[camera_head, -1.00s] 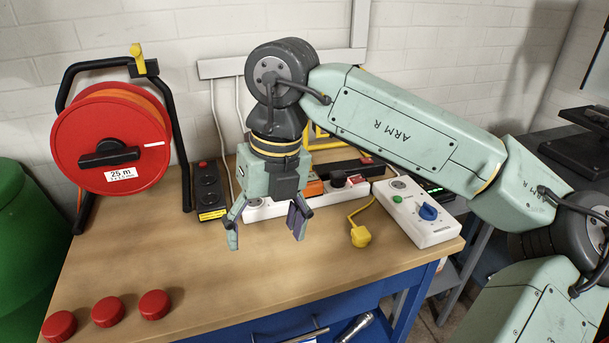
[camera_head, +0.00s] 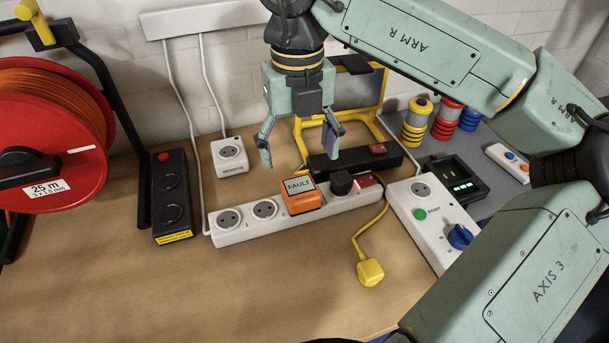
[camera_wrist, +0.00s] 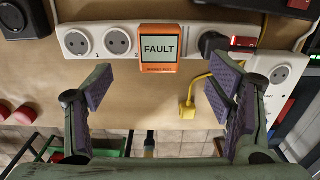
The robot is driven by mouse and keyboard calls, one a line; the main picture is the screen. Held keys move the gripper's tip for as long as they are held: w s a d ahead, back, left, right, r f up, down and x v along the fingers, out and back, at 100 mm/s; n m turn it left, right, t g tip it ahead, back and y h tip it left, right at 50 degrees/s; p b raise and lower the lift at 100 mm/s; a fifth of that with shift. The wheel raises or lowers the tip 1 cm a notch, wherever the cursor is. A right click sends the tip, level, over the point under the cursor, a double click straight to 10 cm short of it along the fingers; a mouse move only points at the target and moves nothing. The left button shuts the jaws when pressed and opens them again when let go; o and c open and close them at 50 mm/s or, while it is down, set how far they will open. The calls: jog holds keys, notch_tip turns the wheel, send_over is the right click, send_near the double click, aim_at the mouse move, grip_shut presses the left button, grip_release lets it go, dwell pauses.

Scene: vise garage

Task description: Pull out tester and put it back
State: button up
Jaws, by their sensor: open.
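The tester is an orange block with a grey screen reading FAULT (camera_head: 300,193). It is seated in the white power strip (camera_head: 232,236), between two free sockets on its left and a black plug (camera_head: 341,182) on its right. The tester also shows in the wrist view (camera_wrist: 159,48), upright and just beyond the gap between my fingers. My gripper (camera_head: 300,160) is open and empty. It hangs above and behind the strip in the head view, apart from the tester. In the wrist view, my two purple-padded fingers (camera_wrist: 165,92) are spread wide with nothing between them.
A yellow plug (camera_head: 370,272) lies on the bench in front of the strip. A white box with a blue knob (camera_head: 460,236) stands at the right. A black socket block (camera_head: 172,205) and a red cable reel (camera_head: 50,130) are at the left.

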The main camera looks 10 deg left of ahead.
aim_at(300, 186)
jog(key=shift+s, duration=0.15)
notch_tip(300, 186, down, 9)
jog(key=b, duration=0.7)
dwell(1.7)
jog(key=shift+c, duration=0.2)
jog(key=shift+r, duration=0.1)
grip_shut()
dwell(0.5)
jog(key=shift+r, duration=0.1)
jog(key=shift+r+p, duration=1.75)
jog(key=shift+r, duration=1.15)
